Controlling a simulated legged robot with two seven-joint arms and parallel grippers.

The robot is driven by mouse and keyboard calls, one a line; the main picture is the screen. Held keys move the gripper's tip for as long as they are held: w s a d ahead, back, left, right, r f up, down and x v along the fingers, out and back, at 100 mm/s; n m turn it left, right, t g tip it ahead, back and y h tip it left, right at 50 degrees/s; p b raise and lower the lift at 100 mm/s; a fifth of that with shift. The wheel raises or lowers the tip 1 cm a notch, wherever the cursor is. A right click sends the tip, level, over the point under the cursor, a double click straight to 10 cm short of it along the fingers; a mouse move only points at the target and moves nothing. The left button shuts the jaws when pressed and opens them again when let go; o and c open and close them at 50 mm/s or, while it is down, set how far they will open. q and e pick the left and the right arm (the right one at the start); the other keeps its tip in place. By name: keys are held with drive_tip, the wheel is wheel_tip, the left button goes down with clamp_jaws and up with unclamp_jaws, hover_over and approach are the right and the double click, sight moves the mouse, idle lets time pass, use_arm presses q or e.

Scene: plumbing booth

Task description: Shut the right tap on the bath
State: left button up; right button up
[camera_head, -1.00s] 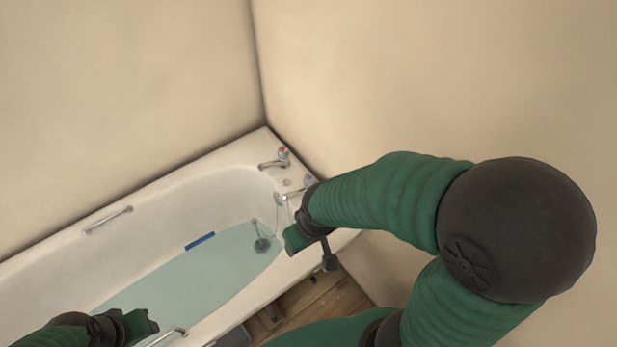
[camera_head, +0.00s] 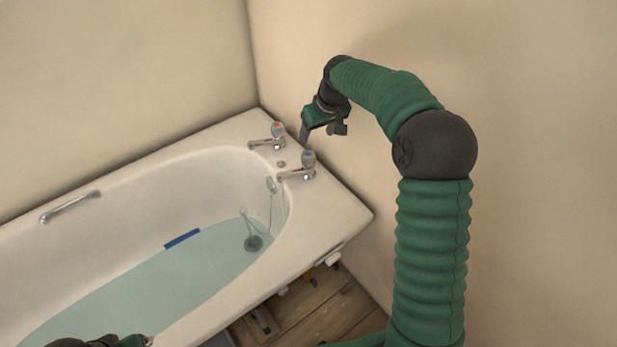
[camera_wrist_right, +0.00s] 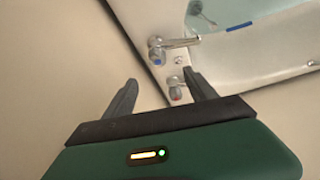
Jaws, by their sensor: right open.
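The right tap (camera_head: 308,160), with a blue-marked clear handle and chrome spout, stands on the end ledge of the white bath (camera_head: 347,212). It also shows in the right wrist view (camera_wrist_right: 157,48). The other tap (camera_head: 277,131) has a red mark and shows in the wrist view (camera_wrist_right: 174,88) near the right fingertip. My right gripper (camera_head: 320,132) is open and empty, above and behind the right tap by the wall. In the wrist view the gripper (camera_wrist_right: 161,79) has its fingers spread, with the blue tap beyond them. My left gripper (camera_head: 132,342) is only partly in view at the bottom edge.
The bath holds water (camera_head: 150,285), with a plug (camera_head: 253,243) on a chain and a blue strip (camera_head: 182,239). A chrome grab rail (camera_head: 70,206) is on the far side. Walls close in behind and right; wooden boards (camera_head: 315,312) lie below the bath end.

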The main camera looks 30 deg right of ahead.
sight(309, 154)
use_arm(q)
drive_tip(key=b+x, duration=0.2)
drive_tip(key=s+b+x, duration=0.1)
drive_tip(key=b+x, duration=0.2)
drive_tip(key=shift+s+f, duration=0.1)
drive_tip(key=shift+f, duration=0.3)
use_arm(e)
drive_tip(key=x, duration=1.6)
drive_tip(key=shift+w+d, duration=0.2)
drive_tip(key=shift+d, duration=0.25)
use_arm(q)
drive_tip(key=shift+a, duration=0.1)
use_arm(e)
drive_tip(key=shift+w+f, duration=0.15)
drive_tip(key=shift+f, duration=0.1)
drive_tip(key=shift+r, duration=0.1)
drive_tip(key=c, duration=1.4)
